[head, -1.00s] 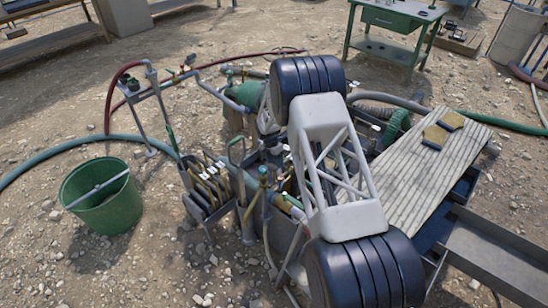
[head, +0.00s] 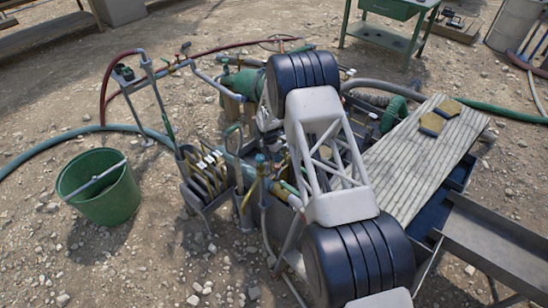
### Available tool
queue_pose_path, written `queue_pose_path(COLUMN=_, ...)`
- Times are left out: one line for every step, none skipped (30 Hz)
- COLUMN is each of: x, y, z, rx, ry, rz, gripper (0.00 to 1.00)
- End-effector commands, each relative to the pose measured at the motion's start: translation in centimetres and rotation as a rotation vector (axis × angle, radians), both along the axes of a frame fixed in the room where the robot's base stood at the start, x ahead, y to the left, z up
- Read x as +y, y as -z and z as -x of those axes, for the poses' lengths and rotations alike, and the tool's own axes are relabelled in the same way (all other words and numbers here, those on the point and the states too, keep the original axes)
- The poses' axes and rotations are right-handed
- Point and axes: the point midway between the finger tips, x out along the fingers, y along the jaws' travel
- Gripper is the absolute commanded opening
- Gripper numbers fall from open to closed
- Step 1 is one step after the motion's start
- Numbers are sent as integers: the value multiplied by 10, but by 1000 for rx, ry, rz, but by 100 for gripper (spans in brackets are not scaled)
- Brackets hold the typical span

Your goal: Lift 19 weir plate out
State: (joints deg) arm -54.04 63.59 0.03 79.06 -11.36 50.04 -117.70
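A metal rack (head: 192,203) stands left of centre and holds several upright thin plates (head: 206,174) with pale tags on their tops. I cannot read any number, so I cannot tell which plate is 19. The mud tank (head: 246,150) is behind my arm at the centre, and my arm hides much of it. Some pipes and fittings show beside its left edge. My gripper does not show; my own arm links seem to cover it, so I cannot see its fingers or anything in them.
A green bucket (head: 112,205) stands on the gravel at left. A metal chute (head: 500,245) is at lower right. Hoses cross the ground, and a green table (head: 385,38) stands behind.

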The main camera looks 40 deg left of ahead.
Motion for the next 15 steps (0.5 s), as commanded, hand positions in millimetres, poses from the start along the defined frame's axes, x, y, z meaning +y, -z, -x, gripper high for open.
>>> queue_pose_path(x=0, y=0, z=0, rx=0, ry=0, rz=0, gripper=17)
queue_pose_path(x=0, y=0, z=0, rx=0, ry=0, rz=0, gripper=12)
queue_pose_path(x=0, y=0, z=0, rx=0, ry=0, rz=0, gripper=6)
queue_pose_path(x=0, y=0, z=0, rx=0, ry=0, rz=0, gripper=1)
queue_pose_path(x=0, y=0, z=0, rx=0, ry=0, rz=0, gripper=0)
queue_pose_path(x=0, y=0, z=0, rx=0, ry=0, rz=0, gripper=0)
queue_pose_path(x=0, y=0, z=0, rx=0, ry=0, rz=0, gripper=0)
queue_pose_path(x=0, y=0, z=0, rx=0, ry=0, rz=0, gripper=0)
queue_pose_path(x=0, y=0, z=0, rx=0, ry=0, rz=0, gripper=0)
queue_pose_path(x=0, y=-1, z=0, rx=-1, ry=0, rz=-1, gripper=0)
queue_pose_path(x=0, y=-1, z=0, rx=-1, ry=0, rz=-1, gripper=0)
queue_pose_path(x=1, y=-1, z=0, rx=-1, ry=0, rz=-1, gripper=0)
queue_pose_path(x=1, y=-2, z=0, rx=-1, ry=0, rz=-1, gripper=0)
queue_pose_path(x=1, y=-2, z=0, rx=-1, ry=0, rz=-1, gripper=0)
queue_pose_path(x=1, y=-3, z=-1, rx=-1, ry=0, rz=-1, gripper=0)
